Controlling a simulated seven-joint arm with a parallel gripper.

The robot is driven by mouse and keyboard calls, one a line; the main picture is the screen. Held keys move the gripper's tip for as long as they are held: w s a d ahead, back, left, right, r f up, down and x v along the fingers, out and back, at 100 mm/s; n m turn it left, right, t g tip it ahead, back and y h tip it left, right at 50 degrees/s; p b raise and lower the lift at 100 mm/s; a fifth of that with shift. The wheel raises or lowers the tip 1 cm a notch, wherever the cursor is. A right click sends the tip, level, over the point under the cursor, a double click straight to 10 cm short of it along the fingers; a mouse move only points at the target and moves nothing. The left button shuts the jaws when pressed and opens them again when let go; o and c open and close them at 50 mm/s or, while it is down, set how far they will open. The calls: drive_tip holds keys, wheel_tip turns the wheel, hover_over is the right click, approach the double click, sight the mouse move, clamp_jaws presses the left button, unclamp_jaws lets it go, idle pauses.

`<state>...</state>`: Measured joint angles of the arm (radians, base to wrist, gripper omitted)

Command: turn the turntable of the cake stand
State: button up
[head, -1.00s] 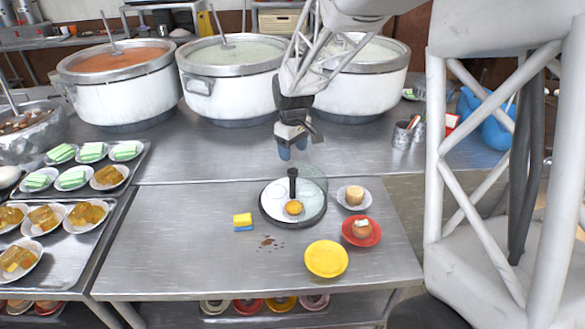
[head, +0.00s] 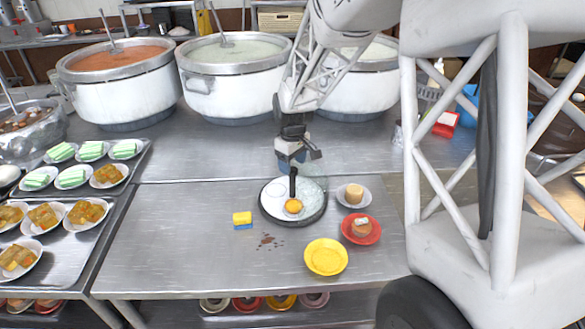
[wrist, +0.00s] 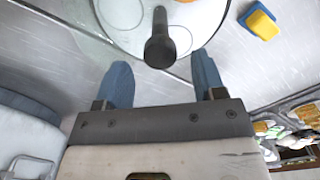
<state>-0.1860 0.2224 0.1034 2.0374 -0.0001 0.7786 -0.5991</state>
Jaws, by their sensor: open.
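The cake stand's round white turntable (head: 275,210) with a dark rim sits on the steel table. A black upright post (head: 293,184) stands on it, beside a small golden cake (head: 293,206). In the wrist view the post (wrist: 160,42) rises ahead, roughly between my blue fingertips, and a clear glass rim (wrist: 95,40) shows beside it. My gripper (head: 292,168) is above the far edge of the turntable, close to the post. It is open, with its fingers (wrist: 160,78) apart and nothing between them. Whether a finger touches the post cannot be told.
A yellow and blue sponge (head: 242,220) lies left of the stand. A yellow plate (head: 326,257), a red plate with a cake (head: 373,231) and a white plate with a cake (head: 367,198) stand to the right. Large pots (head: 235,85) stand behind.

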sight(292, 184)
drive_tip(key=shift+f, duration=1.2)
clamp_jaws()
